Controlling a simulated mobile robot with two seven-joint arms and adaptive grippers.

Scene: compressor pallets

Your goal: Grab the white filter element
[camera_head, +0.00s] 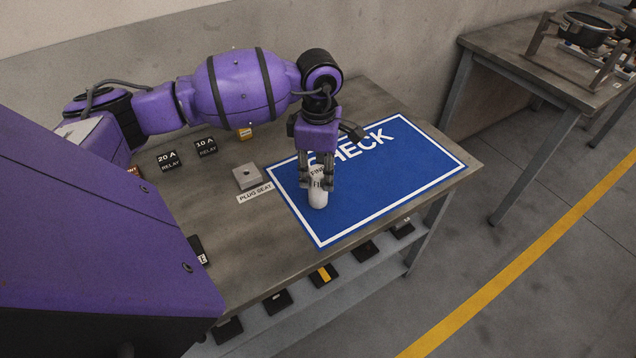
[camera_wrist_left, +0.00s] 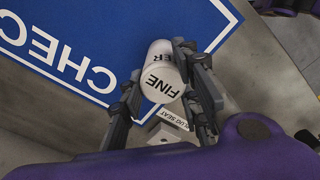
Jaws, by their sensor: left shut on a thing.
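The white filter element (camera_head: 318,196) is a small white cylinder with dark lettering, seen over the blue CHECK mat (camera_head: 350,216). My left gripper (camera_head: 317,184) points down from above and is shut on it. In the left wrist view the filter element (camera_wrist_left: 162,82) shows the word FINE on its near end, between the two fingers of my left gripper (camera_wrist_left: 165,92). Whether its lower end touches the mat cannot be told. My right gripper is not in view.
A grey plug seat block (camera_head: 247,176) stands left of the mat, behind its label. Several dark items sit on a lower shelf (camera_head: 350,285). Another table (camera_head: 540,60) stands at the back right. The mat's right side is clear.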

